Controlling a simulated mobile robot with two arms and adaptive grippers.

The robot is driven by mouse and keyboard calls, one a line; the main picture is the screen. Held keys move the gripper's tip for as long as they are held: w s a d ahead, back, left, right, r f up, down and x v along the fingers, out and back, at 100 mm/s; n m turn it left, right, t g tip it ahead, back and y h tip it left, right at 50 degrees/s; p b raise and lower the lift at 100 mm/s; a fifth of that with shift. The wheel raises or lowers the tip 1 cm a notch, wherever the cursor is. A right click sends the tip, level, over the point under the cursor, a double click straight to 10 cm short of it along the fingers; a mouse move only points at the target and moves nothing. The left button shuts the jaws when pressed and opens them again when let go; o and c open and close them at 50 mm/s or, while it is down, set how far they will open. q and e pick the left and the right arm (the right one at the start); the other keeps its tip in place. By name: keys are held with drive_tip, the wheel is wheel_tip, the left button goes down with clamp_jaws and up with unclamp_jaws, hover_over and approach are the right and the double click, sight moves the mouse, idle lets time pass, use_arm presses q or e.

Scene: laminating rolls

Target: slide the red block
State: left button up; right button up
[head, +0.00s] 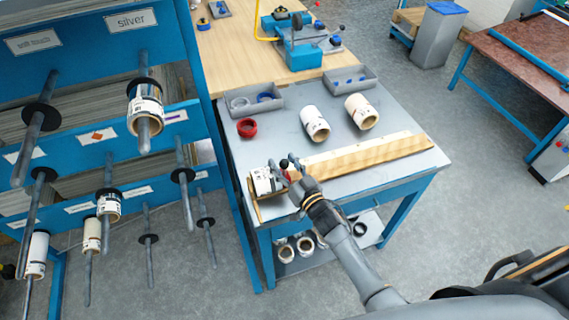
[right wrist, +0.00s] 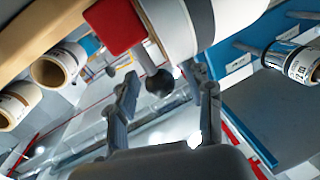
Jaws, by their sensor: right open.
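The red block (right wrist: 115,25) shows at the top of the right wrist view, beside a white roll (right wrist: 185,20). A rod with a dark ball knob (right wrist: 158,82) sticks out next to the block. My right gripper (right wrist: 167,90) is open, its fingers on either side of the knob and apart from the red block. In the head view, my right gripper (head: 291,168) is at the front of the grey table, beside the white roll (head: 264,182) on its small stand. There the block is only a small red patch (head: 287,175), mostly hidden by the gripper. My left gripper is not in view.
A wooden board (head: 365,157) lies right of the gripper on the grey table (head: 400,115). Two rolls (head: 314,124), a red ring (head: 247,128) and grey trays (head: 350,80) are farther back. A blue rack (head: 180,60) with rods stands at the left.

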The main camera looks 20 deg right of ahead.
clamp_jaws()
